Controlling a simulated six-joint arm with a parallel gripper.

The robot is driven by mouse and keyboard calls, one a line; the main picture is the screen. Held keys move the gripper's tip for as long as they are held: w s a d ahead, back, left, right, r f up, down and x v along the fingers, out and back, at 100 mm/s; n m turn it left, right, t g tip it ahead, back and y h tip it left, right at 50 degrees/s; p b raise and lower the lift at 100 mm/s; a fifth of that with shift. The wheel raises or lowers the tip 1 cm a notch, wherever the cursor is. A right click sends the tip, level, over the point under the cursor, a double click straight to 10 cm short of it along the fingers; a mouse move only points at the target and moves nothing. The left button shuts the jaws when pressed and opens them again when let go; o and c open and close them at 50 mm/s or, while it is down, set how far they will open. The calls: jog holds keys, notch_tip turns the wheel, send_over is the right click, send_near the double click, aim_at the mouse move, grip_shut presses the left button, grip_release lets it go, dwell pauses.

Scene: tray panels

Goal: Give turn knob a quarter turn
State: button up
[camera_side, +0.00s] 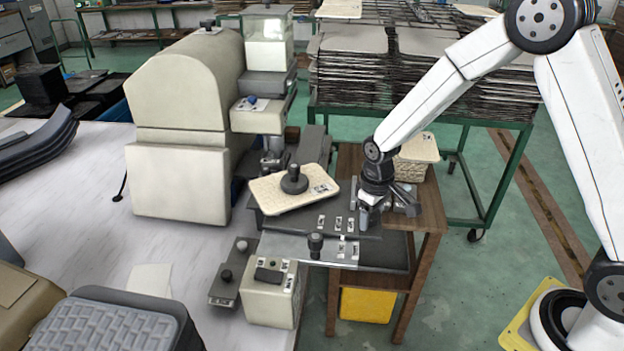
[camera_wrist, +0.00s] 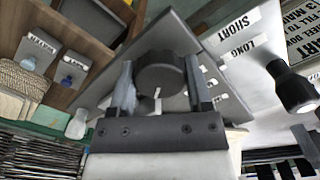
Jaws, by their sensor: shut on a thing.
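The turn knob (camera_wrist: 160,72) is a dark round knob with a small white mark, in the middle of the wrist view. My gripper (camera_wrist: 160,88) has one finger on each side of it and is shut on it. In the side view my gripper (camera_side: 368,218) points down at the right part of the dark panel (camera_side: 300,222). The knob between the fingers cannot be made out there.
A cream tray with a black knob (camera_side: 294,181) lies left of my gripper. Another black knob (camera_side: 315,243) stands up from the front panel. In the wrist view, a black-and-white knob (camera_wrist: 292,88) stands right, near labels LONG and SHORT.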

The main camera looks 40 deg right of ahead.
aim_at(376, 216)
jog(key=m, duration=0.7)
dwell(0.3)
jog(key=o, duration=1.2)
jog(key=shift+r, duration=3.5)
jog(key=shift+s+r, duration=0.15)
jog(key=shift+s, duration=0.45)
jog(key=s+n+t, duration=0.1)
jog(key=s, duration=0.3)
jog(key=s+n, duration=0.2)
jog(key=s, duration=0.2)
jog(key=s+n+t, duration=0.1)
jog(key=s+n, duration=0.1)
jog(key=s, duration=0.2)
jog(key=shift+d+r+t, duration=0.25)
jog(key=shift+d+t, duration=0.05)
